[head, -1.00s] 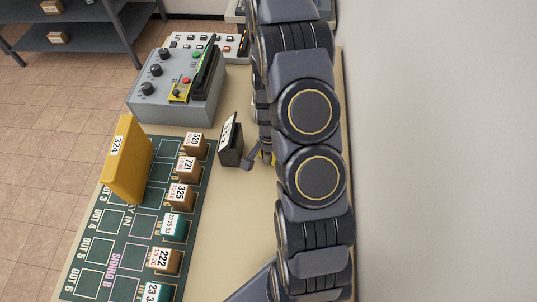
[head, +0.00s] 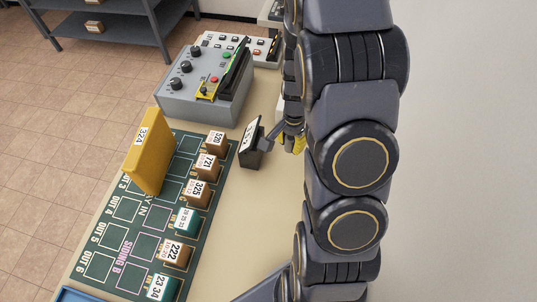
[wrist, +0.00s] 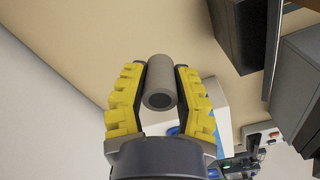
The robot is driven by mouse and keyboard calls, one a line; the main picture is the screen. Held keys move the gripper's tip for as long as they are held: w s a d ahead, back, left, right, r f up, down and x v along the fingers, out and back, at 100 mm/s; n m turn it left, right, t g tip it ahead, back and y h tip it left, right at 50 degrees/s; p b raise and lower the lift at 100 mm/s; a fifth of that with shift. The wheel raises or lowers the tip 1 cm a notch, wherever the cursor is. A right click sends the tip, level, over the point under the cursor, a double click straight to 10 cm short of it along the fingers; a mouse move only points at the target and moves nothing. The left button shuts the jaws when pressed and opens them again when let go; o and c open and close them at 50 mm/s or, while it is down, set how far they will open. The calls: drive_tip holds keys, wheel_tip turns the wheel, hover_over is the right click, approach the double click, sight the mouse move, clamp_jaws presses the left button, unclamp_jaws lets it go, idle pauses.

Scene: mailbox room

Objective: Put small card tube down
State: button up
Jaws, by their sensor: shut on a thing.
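The small card tube (wrist: 161,75) is a short grey-brown cylinder, with its dark open end facing the wrist camera. My gripper (wrist: 160,82) has its yellow-padded fingers on either side of the tube and is shut on it. A beige surface lies beyond the tube; I cannot tell whether the tube touches it. In the head view my gripper (head: 293,140) shows only partly, as yellow and dark finger parts beside my arm. The tube cannot be made out in that view.
A dark stand with a white label (head: 252,146) is just left of my gripper. A green board (head: 133,236) holds several numbered blocks and a yellow upright block (head: 148,152). A grey control box (head: 205,90) stands behind. Bare beige tabletop (head: 238,220) lies between board and arm.

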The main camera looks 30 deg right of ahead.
wheel_tip(320, 180, up, 9)
drive_tip(key=shift+r, duration=0.15)
drive_tip(key=w+a+n, duration=0.3)
drive_tip(key=a+n, duration=0.5)
drive_tip(key=a, duration=1)
drive_tip(key=s+a+n, duration=0.6)
drive_tip(key=s+a, duration=0.1)
drive_tip(key=a, duration=0.4)
drive_tip(key=s+a+n, duration=0.5)
drive_tip(key=s+a, duration=0.2)
drive_tip(key=a, duration=0.4)
wheel_tip(320, 180, down, 5)
drive_tip(key=shift+s+f, duration=0.1)
drive_tip(key=w+a+f, duration=0.4)
drive_tip(key=w+a, duration=0.2)
drive_tip(key=a, duration=0.1)
hover_over(111, 277)
drive_tip(key=f, duration=0.5)
drive_tip(key=shift+s+d, duration=0.25)
drive_tip(key=shift+d, duration=0.1)
drive_tip(key=shift+w+a+f, duration=0.25)
drive_tip(key=shift+a+f, duration=0.1)
drive_tip(key=shift+f, duration=1.65)
drive_tip(key=shift+f, duration=0.15)
